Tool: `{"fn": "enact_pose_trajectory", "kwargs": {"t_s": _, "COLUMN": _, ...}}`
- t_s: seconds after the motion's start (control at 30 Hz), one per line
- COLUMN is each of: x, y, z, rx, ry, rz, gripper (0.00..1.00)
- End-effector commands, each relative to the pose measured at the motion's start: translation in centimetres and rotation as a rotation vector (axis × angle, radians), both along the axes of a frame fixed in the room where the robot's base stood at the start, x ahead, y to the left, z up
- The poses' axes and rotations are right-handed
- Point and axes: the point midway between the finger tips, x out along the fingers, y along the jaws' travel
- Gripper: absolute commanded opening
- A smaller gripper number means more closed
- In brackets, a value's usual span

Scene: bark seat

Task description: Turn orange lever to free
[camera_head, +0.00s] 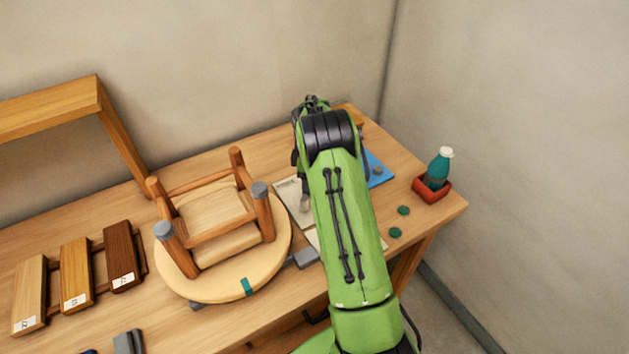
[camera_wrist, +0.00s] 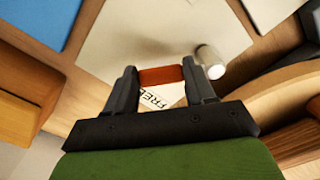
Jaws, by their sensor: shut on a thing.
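In the wrist view, my gripper (camera_wrist: 161,82) is shut on the orange lever (camera_wrist: 160,75), a short orange-red bar spanning the gap between the two dark fingers. The label lies on or by a pale plate (camera_wrist: 125,40) under the fingers. A metal cylinder (camera_wrist: 210,62) stands right beside the right finger. In the head view my green arm hides the gripper and the lever; only part of the pale plate (camera_head: 287,190) shows left of the arm.
An upturned wooden stool (camera_head: 222,280) on a round seat stands left of my arm. A blue sheet (camera_head: 378,167) lies to the right, with a red tray (camera_head: 432,192) holding a teal bottle (camera_head: 439,168) near the table's right end. Wood sample blocks (camera_head: 76,273) lie far left.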

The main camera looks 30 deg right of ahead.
Motion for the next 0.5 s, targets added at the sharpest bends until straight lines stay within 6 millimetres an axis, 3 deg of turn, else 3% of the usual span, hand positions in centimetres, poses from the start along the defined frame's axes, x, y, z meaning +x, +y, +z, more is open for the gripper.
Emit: {"fn": "enact_pose_trajectory", "kwargs": {"t_s": 0.5, "x": 1.7, "y": 2.3, "z": 0.0, "rx": -0.002, "ry": -0.005, "rz": 0.46, "gripper": 0.0}}
